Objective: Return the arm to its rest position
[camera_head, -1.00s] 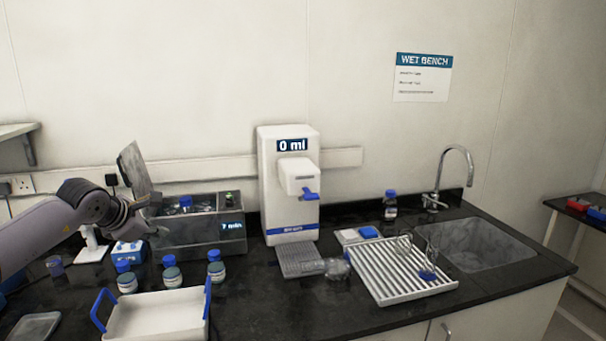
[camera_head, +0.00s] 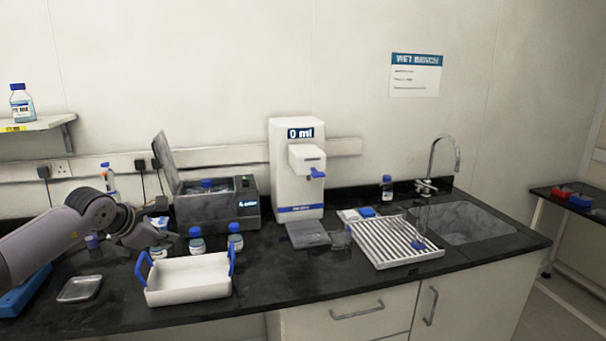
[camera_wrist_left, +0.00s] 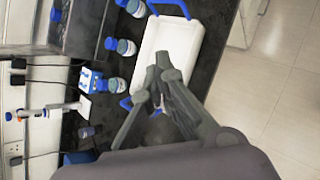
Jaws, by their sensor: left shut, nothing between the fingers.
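My left gripper (camera_head: 150,232) reaches in from the left in the head view, above the bench behind the white tray. In the left wrist view the gripper (camera_wrist_left: 163,72) has its fingertips together with nothing between them. It appears in front of the white tray (camera_wrist_left: 182,35), and I cannot tell its exact height above the bench. My right gripper is not in view.
The white tray with blue handles (camera_head: 188,292) stands near the front edge. Blue-capped bottles (camera_head: 235,238) stand behind it. A bath with a raised lid (camera_head: 217,211), a dispenser reading 0 ml (camera_head: 296,175), a drying rack (camera_head: 394,242) and a sink (camera_head: 465,222) line the bench.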

